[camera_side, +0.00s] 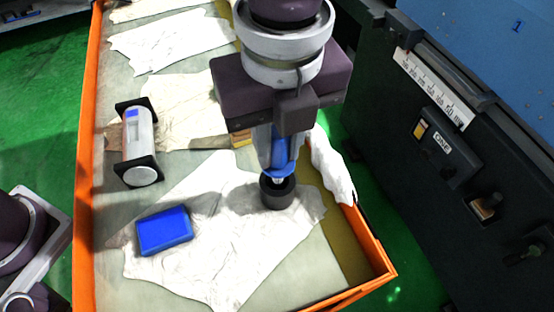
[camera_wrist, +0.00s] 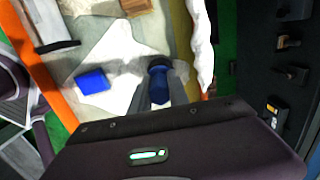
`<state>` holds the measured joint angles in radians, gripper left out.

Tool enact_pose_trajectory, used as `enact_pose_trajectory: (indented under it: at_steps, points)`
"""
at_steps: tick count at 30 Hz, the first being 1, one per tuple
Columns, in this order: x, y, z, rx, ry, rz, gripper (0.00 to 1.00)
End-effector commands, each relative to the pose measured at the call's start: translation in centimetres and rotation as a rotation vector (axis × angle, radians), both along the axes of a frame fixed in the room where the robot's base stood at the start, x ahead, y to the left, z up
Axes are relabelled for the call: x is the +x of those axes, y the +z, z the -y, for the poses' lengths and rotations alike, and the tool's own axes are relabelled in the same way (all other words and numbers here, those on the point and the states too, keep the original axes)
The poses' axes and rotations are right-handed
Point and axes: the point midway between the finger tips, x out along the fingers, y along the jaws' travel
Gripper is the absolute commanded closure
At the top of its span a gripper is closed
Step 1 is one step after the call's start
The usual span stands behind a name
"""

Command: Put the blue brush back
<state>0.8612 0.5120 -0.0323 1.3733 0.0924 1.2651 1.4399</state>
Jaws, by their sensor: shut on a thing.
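My gripper (camera_side: 279,150) points down over the tray and is shut on the blue brush (camera_side: 282,164). The brush is upright, with its lower end over or in the mouth of a dark round cup (camera_side: 278,197). I cannot tell how deep it sits. The cup stands on a white cloth at the right of the tray. In the wrist view the blue brush (camera_wrist: 159,70) shows between my two fingers, and the cup is not clearly made out there.
A blue block (camera_side: 164,231) lies on the white cloth (camera_side: 215,255), left of the cup. A grey cylinder with black end plates (camera_side: 138,143) lies farther left. The orange tray rim (camera_side: 378,262) and a crumpled white cloth (camera_side: 330,170) are close on the right. The dark machine (camera_side: 420,120) stands beyond.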

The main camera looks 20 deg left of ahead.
Motion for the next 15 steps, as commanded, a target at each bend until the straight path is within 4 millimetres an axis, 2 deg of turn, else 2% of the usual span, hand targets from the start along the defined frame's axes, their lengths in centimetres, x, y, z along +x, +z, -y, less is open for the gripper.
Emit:
enact_pose_trajectory:
  at_steps: [3, 5, 15]
  points:
    - [-0.1, -2.3, -0.1, 0.004, 0.000, -0.003, 1.00]
    - [0.0, -3.0, -0.1, 0.003, 0.001, -0.002, 1.00]
    - [0.0, -3.4, -0.1, 0.001, 0.002, -0.001, 1.00]
